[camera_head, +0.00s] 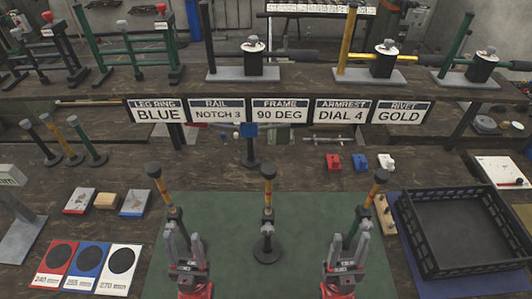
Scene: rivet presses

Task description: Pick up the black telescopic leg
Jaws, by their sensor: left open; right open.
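A dark, black-looking leg (40,143) stands leftmost in a group of three on the left of the bench, beside a gold leg (62,140) and a green leg (88,142). More posts with dark caps and orange bands stand on the green mat: a left post (161,188), a middle post (267,205) on a round black base, and a right post (371,200) with a green lower part. My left gripper (185,235) is open in front of the left post, partly hiding it. My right gripper (348,243) is open in front of the right post's lower end.
A black crate (408,225) stands at right. Red, blue and white discs cards (88,260) lie front left. Small blocks (106,200) lie behind them. Signs (280,111) hang from the rear shelf.

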